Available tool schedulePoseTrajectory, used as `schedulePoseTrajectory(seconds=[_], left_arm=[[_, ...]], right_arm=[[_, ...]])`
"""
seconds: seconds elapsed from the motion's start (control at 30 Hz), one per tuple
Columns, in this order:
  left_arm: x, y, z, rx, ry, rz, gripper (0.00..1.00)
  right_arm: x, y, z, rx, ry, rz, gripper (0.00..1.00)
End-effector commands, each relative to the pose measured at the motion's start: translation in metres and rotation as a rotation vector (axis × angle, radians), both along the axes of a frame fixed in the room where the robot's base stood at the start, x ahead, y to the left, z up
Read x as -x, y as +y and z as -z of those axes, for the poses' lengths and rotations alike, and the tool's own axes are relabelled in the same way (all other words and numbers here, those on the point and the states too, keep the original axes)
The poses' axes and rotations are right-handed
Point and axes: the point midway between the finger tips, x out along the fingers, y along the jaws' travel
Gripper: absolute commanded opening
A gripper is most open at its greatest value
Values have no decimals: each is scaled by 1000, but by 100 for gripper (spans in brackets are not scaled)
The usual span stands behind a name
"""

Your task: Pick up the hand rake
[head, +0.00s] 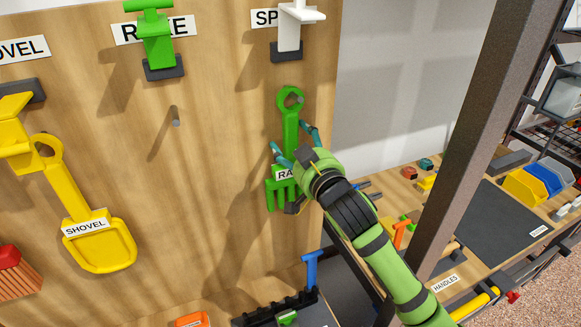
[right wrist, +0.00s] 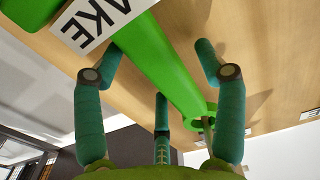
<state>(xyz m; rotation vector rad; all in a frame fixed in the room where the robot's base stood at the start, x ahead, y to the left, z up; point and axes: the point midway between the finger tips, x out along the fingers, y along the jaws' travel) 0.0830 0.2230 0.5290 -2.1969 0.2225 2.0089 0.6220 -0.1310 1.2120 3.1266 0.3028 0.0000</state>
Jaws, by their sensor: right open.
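The green hand rake (head: 290,121) hangs by its ring on a peg of the wooden board, tines down, with a white label on it. In the right wrist view its green handle (right wrist: 168,70) runs diagonally between my fingers. My right gripper (head: 289,136) is open in front of the rake, with teal fingers to either side of the handle. It also shows in the right wrist view (right wrist: 160,52), with a third finger below. I cannot tell whether any finger touches the handle. My left gripper is not in view.
A yellow shovel (head: 99,241) hangs to the left on the board. Green (head: 155,42) and white (head: 290,32) holders stick out above. A bare peg (head: 175,116) is left of the rake. A dark upright post (head: 458,120) stands right of my arm, beside a workbench with handles and parts.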

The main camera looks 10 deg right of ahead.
Motion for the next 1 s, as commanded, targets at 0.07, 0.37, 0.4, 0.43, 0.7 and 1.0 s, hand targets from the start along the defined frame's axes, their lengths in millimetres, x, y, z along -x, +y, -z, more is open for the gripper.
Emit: schedulePoseTrajectory(seconds=[0.07,0.37,0.4,0.43,0.7,1.0], left_arm=[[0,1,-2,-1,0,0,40],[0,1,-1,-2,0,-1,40],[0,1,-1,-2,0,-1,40],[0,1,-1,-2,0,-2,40],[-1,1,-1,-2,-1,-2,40],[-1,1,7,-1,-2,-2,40]], right_arm=[[-4,1,0,0,0,-1,71],[-4,1,1,0,0,0,43],[-4,1,1,0,0,0,27],[-4,1,1,0,0,0,15],[-4,1,0,0,-2,-1,0],[-5,1,-13,-2,-7,0,0]])
